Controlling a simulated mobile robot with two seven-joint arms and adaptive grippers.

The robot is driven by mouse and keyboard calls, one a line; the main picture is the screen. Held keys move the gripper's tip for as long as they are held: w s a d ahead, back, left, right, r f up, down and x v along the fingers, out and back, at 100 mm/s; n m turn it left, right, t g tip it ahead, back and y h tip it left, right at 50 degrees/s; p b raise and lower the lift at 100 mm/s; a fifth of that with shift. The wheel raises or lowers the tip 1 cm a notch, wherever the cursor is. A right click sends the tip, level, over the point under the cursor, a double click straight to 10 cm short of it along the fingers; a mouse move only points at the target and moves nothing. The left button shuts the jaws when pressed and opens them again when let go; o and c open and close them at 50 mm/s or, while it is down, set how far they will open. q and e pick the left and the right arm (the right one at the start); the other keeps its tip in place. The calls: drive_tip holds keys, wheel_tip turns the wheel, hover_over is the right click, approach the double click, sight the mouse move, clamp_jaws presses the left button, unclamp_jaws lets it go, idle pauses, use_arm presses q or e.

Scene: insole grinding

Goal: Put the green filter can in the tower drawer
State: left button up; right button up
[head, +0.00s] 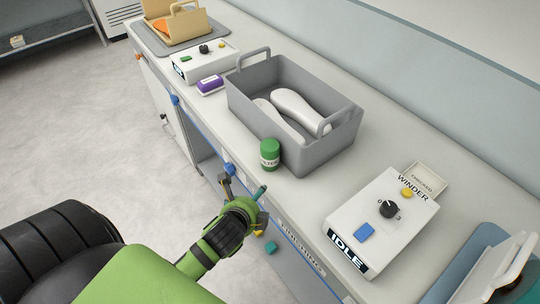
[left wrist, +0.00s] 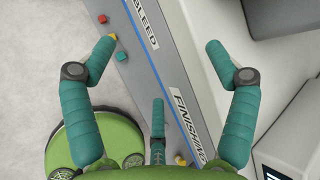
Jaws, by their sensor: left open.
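The green filter can (head: 269,154) stands upright near the front edge of the bench (head: 305,190), close beside a grey tote. It has a pale label band. My left gripper (head: 243,188) is just in front of the bench edge, below and to the left of the can in the head view, apart from it. In the left wrist view my left gripper (left wrist: 160,46) is open, with nothing between its teal fingers. The can cannot be made out there. I cannot tell which part is the tower drawer. My right gripper is not in view.
The grey tote (head: 240,99) holds white insoles. A white winder box marked IDLE (head: 345,225) stands to the right. A purple block (head: 210,85) and another control box (head: 190,68) are farther back. Coloured knobs, such as a red one (left wrist: 101,19), stick out from the bench front.

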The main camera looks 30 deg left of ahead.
sight(263, 157)
use_arm(q)
drive_tip(key=w+a+r+m+t, duration=0.1)
drive_tip(key=w+r+m+t, duration=0.45)
drive_tip(key=m, duration=0.75)
drive_tip(key=shift+g+y, duration=0.3)
drive_tip(key=shift+g, duration=0.35)
drive_tip(key=w, duration=0.1)
drive_tip(key=w+a, duration=0.1)
drive_tip(key=w, duration=0.1)
drive_tip(key=w+a+p, duration=0.1)
drive_tip(key=w, duration=0.1)
drive_tip(key=shift+w, duration=0.2)
drive_tip(key=shift+w+a+f, duration=0.1)
drive_tip(key=shift+w+f, duration=0.15)
drive_tip(key=shift+w, duration=0.2)
drive_tip(key=c, duration=1.3)
drive_tip(key=shift+r, duration=0.15)
